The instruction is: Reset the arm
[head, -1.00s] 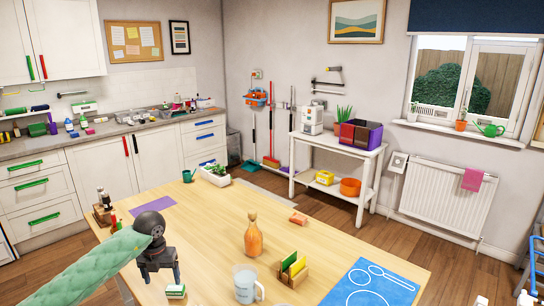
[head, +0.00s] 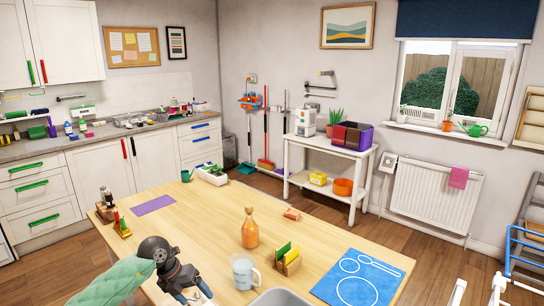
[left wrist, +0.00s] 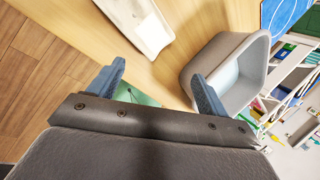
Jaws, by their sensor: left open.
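My left arm, in a green padded sleeve, comes in from the lower left in the head view. Its left gripper (head: 192,291) is low over the near edge of the wooden table (head: 205,240). In the left wrist view the two blue fingers (left wrist: 160,85) stand wide apart, and nothing is held between them. A small teal item (left wrist: 136,94) shows beyond the fingers, partly hidden by the gripper. My right gripper is in neither view.
A grey tub (head: 285,298) is right of the left gripper; it also shows in the left wrist view (left wrist: 205,62). The table's middle is clear.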

